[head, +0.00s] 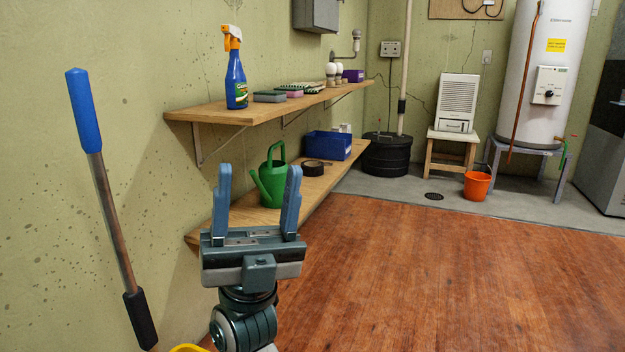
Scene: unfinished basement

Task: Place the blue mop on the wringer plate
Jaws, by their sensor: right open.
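A mop handle (112,215) with a blue top end and a black grip lower down stands at the left, tilted, in front of the green wall. Its lower end and mop head are out of view. A small yellow edge (188,348) shows at the bottom of the picture beside the handle; I cannot tell whether it belongs to the wringer. No wringer plate can be made out. My right gripper (259,174) is open and empty, fingers pointing up, to the right of the handle and apart from it. My left gripper is not in view.
An upper shelf (215,115) holds a blue spray bottle (236,80) and sponges. A lower shelf (318,188) holds a green watering can (271,182) and a blue bin (328,145). An orange bucket (477,185) stands farther back. The wooden floor (430,275) at right is clear.

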